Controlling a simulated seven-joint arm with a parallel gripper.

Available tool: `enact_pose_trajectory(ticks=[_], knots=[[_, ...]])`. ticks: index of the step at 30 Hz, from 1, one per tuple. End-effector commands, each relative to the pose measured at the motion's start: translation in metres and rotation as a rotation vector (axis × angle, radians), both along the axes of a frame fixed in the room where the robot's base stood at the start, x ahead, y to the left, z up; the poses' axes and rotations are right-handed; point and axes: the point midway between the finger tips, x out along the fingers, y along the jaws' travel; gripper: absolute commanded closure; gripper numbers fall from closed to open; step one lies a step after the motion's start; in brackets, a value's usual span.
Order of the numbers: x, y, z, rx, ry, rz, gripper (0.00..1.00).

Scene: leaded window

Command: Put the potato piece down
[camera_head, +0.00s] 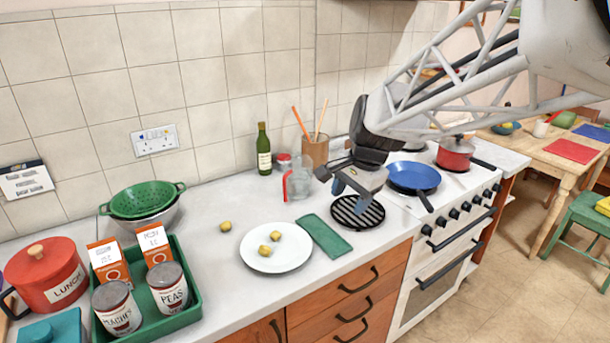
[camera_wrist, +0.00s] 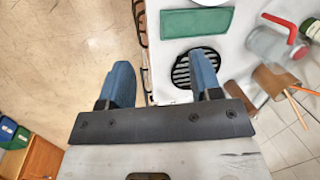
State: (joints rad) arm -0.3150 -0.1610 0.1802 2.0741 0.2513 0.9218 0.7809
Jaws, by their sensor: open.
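Three small yellow-brown potato pieces show in the head view. One piece (camera_head: 226,227) lies on the bare counter, left of the white plate (camera_head: 262,263). A second piece (camera_head: 275,236) and a third piece (camera_head: 264,250) lie on the plate. My gripper (camera_head: 350,194) is to the right of the plate, above the round black grille (camera_head: 372,221). In the wrist view its two blue fingers (camera_wrist: 162,78) are spread apart with nothing between them. No potato piece shows in the wrist view.
A green cloth (camera_head: 326,237) lies between plate and grille. Behind stand a glass jar (camera_head: 299,184), a dark green bottle (camera_head: 264,160) and a utensil pot (camera_head: 315,152). A green tray (camera_head: 190,315) holds cans and cartons at left. The stove with a blue pan (camera_head: 414,176) is at right.

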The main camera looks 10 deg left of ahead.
Motion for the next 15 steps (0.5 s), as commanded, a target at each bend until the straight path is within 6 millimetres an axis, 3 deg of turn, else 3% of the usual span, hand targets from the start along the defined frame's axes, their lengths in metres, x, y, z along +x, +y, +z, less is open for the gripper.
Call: enact_pose_trajectory(ticks=[6,15], knots=[[0.037,0.062,-0.018,0.039,0.069,-0.098,0.42],[0.077,0.151,-0.051,0.078,0.170,-0.240,0.42]])
